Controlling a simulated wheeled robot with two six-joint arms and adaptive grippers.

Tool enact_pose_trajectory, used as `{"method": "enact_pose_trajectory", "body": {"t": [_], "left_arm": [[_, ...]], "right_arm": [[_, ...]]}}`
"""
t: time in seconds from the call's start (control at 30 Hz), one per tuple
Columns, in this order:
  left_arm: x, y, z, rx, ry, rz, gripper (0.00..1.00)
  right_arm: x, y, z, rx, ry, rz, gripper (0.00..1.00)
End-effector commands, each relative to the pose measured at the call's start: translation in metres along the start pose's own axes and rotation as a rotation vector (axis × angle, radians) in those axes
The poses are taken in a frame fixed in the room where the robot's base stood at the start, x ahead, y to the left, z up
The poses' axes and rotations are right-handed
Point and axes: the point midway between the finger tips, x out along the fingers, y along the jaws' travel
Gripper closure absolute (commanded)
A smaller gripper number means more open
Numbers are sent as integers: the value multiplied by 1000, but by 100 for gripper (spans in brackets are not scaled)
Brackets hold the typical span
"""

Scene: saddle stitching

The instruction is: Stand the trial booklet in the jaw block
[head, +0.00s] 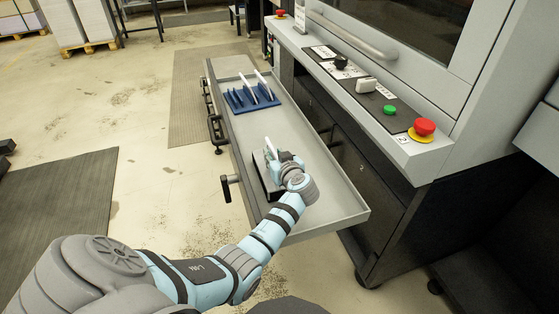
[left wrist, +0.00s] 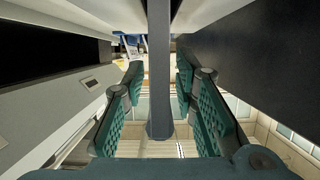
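My left gripper (head: 275,160) is low over the grey tray, at a dark block (head: 261,178) that looks like the jaw block. A thin white upright piece (head: 268,146), perhaps the trial booklet, shows just beyond the gripper; whether it stands in the block I cannot tell. In the left wrist view the green-padded fingers (left wrist: 160,105) are apart. A dark grey bar (left wrist: 159,65) runs between them, with gaps on both sides. The gripper hides part of the block. My right gripper is in neither view.
A blue slotted rack (head: 240,107) with thin white pieces upright in it stands at the tray's far end. The tray (head: 335,198) has a raised rim and bare room at its near right. The machine's control panel, with a red button (head: 425,127), rises to the right.

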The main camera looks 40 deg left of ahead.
Motion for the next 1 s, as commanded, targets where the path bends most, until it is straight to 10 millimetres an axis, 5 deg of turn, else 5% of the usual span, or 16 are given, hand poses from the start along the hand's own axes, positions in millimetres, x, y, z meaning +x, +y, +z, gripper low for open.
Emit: {"method": "enact_pose_trajectory", "body": {"t": [0.5,1.0], "left_arm": [[-108,0,0,-1,-3,1,74],[-115,0,0,0,-1,-1,74]], "right_arm": [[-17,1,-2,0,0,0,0],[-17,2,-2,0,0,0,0]]}}
